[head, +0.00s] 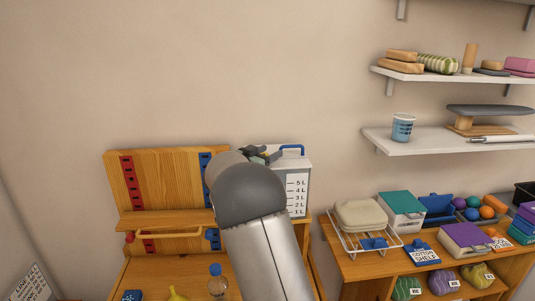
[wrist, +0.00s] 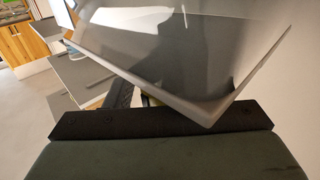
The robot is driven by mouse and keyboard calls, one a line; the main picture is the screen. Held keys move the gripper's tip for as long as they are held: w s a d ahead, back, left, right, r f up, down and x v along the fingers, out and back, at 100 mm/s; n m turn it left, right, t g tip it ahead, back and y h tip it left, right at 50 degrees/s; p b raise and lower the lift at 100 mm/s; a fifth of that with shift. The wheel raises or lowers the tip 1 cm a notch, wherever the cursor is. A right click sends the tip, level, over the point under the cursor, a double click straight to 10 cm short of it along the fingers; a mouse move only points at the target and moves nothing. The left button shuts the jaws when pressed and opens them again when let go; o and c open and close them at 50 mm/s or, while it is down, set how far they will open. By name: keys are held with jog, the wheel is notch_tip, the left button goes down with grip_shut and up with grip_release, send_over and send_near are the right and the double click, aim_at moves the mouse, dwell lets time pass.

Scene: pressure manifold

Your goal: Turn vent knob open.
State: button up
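The wooden manifold board (head: 145,185) stands at the lower left of the head view, with a red perforated strip on its left and a blue one near my arm. A pale tank (head: 297,190) marked in litres stands at its right, with a blue tube or handle (head: 291,148) on top. My gripper (head: 262,154) is at the tank's upper left, mostly hidden behind my arm. In the wrist view, a clear, pale-edged panel (wrist: 190,60) covers much of the fingers; their opening is not clear. I cannot pick out the vent knob; my arm may hide it.
A wooden shelf unit (head: 365,265) with a wire rack, boxes and balls stands at the right. Wall shelves (head: 450,143) hang above it. A blue-capped bottle (head: 216,280) and a yellow object (head: 177,294) stand in front of the board. The wall above is bare.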

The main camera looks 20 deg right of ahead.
jog(key=b+v, duration=0.4)
jog(key=v, duration=1.3)
jog(key=shift+a+b, duration=0.25)
jog(key=shift+b, duration=0.15)
jog(key=shift+s, duration=0.1)
